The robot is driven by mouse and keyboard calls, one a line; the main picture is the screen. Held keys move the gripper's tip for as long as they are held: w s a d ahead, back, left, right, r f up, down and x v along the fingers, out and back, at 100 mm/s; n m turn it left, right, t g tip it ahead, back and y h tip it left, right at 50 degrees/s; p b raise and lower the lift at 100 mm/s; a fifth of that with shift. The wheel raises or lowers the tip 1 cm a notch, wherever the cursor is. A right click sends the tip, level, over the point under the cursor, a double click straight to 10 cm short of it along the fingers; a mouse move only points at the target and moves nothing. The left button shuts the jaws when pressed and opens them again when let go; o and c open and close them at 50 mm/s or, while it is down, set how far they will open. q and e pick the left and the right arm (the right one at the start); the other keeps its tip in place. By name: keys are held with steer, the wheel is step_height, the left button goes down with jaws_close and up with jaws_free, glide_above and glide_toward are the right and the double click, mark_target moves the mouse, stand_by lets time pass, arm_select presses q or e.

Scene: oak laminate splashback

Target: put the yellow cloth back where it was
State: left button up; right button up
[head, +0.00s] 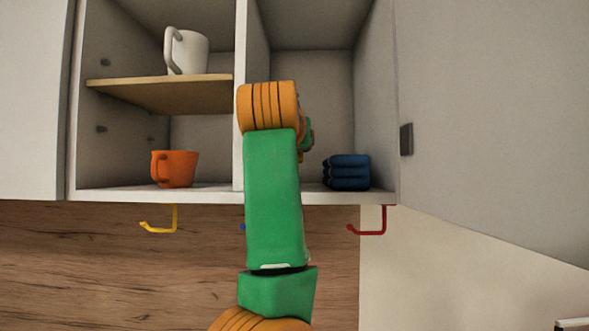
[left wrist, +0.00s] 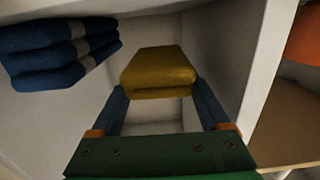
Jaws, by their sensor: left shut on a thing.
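The folded yellow cloth (left wrist: 158,72) is between the fingers of my left gripper (left wrist: 160,92) in the left wrist view, which looks upside down. My left gripper is shut on it, inside the right compartment of the open cabinet (head: 330,198). In the head view my arm hides the cloth and most of the gripper. A stack of folded dark blue cloths (head: 346,172) sits on that compartment's floor, right of my arm; it also shows in the left wrist view (left wrist: 55,50), apart from the yellow cloth. My right gripper is not in view.
A divider separates the left compartment, with a white mug (head: 187,51) on a wooden shelf (head: 165,95) and an orange mug (head: 176,168) below. A yellow hook (head: 160,225) and a red hook (head: 370,226) hang underneath.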

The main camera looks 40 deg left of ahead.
arm_select(q)
steer(key=shift+d+f, duration=0.15)
steer(key=shift+f, duration=0.45)
step_height(320, 180, down, 3)
steer(key=shift+s+r, duration=0.1)
steer(key=shift+r, duration=0.05)
steer(key=shift+w+a+f, duration=0.25)
steer(key=shift+w+f, duration=0.05)
steer(key=shift+s+f, duration=0.1)
steer(key=shift+f, duration=0.1)
steer(key=o, duration=1.2)
steer(key=shift+d+r, duration=0.1)
